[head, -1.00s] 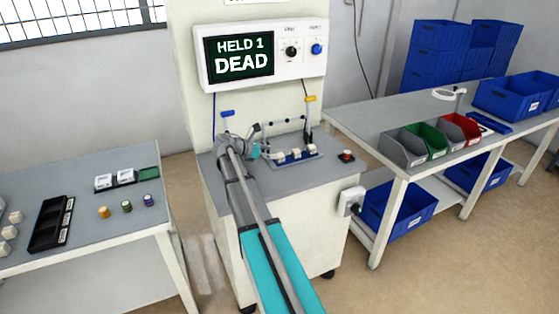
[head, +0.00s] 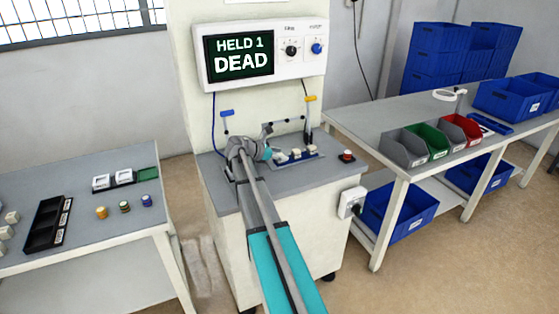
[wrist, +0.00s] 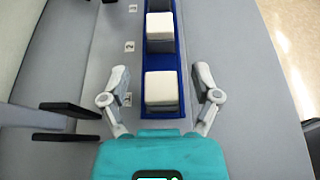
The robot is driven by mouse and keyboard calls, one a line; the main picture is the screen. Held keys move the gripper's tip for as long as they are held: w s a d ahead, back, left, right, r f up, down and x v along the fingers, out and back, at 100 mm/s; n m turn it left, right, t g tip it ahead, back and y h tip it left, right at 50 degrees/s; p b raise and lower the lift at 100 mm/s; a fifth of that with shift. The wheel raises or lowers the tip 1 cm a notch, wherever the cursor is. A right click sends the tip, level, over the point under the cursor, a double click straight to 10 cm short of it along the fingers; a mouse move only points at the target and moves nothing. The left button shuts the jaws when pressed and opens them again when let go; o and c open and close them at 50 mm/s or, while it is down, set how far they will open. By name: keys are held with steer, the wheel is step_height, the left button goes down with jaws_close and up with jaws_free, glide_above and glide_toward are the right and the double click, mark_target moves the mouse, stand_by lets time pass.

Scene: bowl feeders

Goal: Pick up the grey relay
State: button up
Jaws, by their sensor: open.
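Several block-shaped relays with white tops stand in a row on a blue strip (head: 318,155) on the machine's grey top. In the wrist view, the nearest relay (wrist: 161,90) has a pale top and greyish sides, and a second relay (wrist: 159,32) stands beyond it on the blue strip (wrist: 162,63). I cannot tell for sure which relay is the grey one. My gripper (wrist: 161,72) is open, with one finger on each side of the nearest relay and a gap on both sides. In the head view, my teal gripper is at the left end of the row, partly hidden by my wrist.
A screen (head: 240,54) reads "HELD 1 DEAD". A red button (head: 347,156) is right of the strip. Black tabs (wrist: 68,137) project at the left in the wrist view. The left table holds a black tray (head: 48,224); the right table holds coloured bins (head: 430,141).

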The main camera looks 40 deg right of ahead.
steer(key=shift+c, duration=0.3)
jaws_close()
steer(key=shift+r, duration=0.1)
step_height(320, 180, up, 2)
steer(key=p, duration=0.2)
steer(key=shift+r+p, duration=0.25)
steer(key=shift+p, duration=0.15)
steer(key=s+a+r+p, duration=0.4)
steer(key=s+r+p, duration=0.6)
steer(key=s, duration=0.3)
steer(key=shift+s+a+r, duration=0.15)
